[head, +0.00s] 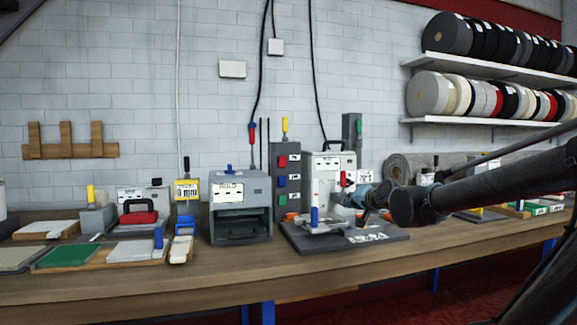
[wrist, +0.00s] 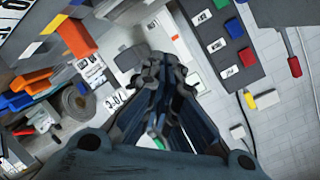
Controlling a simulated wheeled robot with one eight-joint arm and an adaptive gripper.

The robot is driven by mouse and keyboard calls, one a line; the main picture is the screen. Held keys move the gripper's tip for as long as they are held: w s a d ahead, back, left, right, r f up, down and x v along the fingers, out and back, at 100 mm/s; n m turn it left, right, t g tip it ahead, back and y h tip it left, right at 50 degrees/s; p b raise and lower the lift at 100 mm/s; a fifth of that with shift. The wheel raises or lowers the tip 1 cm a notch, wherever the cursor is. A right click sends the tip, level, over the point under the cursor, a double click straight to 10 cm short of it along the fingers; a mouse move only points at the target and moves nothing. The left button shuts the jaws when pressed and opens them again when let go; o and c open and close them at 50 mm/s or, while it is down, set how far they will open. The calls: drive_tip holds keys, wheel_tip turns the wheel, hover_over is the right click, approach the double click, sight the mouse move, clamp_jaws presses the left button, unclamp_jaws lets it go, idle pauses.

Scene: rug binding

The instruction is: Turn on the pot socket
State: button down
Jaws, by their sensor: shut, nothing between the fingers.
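A tall grey panel (head: 262,190) stands on the bench with red (head: 282,161), blue (head: 282,180) and green (head: 282,198) blocks beside small labels. The panel (wrist: 208,65) also shows at the upper right of the wrist view. In the wrist view my gripper (wrist: 160,72) is shut and empty.
A dark baseplate (head: 375,237) carries a white device (head: 322,205) with red and blue handles close to my gripper. A grey box (head: 240,190) stands left of the panel. Cables hang on the wall behind. The wooden bench (head: 210,270) has free room along its front.

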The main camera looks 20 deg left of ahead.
sight(286, 159)
drive_tip(key=a+r+m+t+y, duration=0.1)
drive_tip(key=a+r+m, duration=0.3)
drive_tip(key=a, duration=0.5)
drive_tip(key=w+a+r+m+t+y, duration=0.1)
drive_tip(key=a+r+m+t, duration=0.2)
drive_tip(key=a, duration=0.6)
wheel_tip(286, 159, up, 2)
drive_tip(key=shift+a+r+m+t, duration=0.15)
drive_tip(key=shift+a+m+t, duration=0.2)
drive_tip(key=shift+m, duration=0.65)
drive_tip(key=shift+y, duration=0.3)
drive_tip(key=x, duration=1.3)
drive_tip(key=shift+w+a, duration=0.15)
drive_tip(key=shift+w, duration=0.15)
drive_tip(key=shift+w+a, duration=0.15)
drive_tip(key=shift+w, duration=0.05)
